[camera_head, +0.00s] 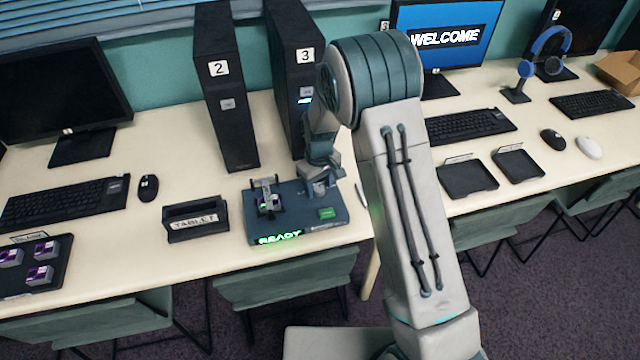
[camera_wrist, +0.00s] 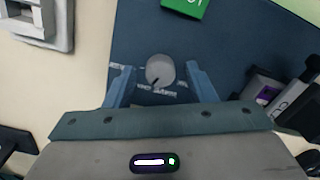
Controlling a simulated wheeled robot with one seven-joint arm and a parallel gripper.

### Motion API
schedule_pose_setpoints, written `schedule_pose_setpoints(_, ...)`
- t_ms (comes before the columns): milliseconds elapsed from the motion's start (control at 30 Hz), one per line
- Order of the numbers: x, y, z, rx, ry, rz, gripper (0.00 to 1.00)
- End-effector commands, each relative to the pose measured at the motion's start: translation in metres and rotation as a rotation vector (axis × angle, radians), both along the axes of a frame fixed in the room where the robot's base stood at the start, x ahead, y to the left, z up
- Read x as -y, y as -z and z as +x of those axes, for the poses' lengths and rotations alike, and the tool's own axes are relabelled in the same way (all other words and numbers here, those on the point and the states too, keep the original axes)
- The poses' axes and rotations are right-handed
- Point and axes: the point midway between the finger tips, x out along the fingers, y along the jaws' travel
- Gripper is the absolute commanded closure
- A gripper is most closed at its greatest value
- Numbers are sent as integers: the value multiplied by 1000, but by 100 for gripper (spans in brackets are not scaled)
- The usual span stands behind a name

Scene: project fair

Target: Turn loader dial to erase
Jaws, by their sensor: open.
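The loader (camera_head: 292,226) is a blue board on the table, with a lit green READY sign (camera_head: 280,238) at its front. The loader dial (camera_wrist: 160,70) is a round grey knob with a dark pointer mark toward the lower left in the wrist view. Small white lettering beside it is too blurred to read. My gripper (camera_wrist: 159,72) is open, with one finger on each side of the dial and a visible gap to each. In the head view my gripper (camera_head: 320,182) is over the board and hides the dial.
On the board, a green label (camera_head: 327,213) is near the front right, and a small clamp-like fixture (camera_head: 268,200) stands at the left. A tablet stand (camera_head: 195,222) is left of the board. Towers 2 (camera_head: 226,90) and 3 (camera_head: 297,75) stand behind.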

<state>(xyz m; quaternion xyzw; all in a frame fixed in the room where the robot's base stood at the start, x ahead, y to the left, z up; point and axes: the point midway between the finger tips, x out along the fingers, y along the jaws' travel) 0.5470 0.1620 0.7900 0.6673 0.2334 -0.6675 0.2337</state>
Motion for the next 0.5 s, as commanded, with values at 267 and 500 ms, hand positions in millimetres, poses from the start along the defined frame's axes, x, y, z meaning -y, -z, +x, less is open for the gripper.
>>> schedule_pose_setpoints(267,0,0,0,0,0,0,64)
schedule_pose_setpoints(500,2,0,0,0,2,0,94)
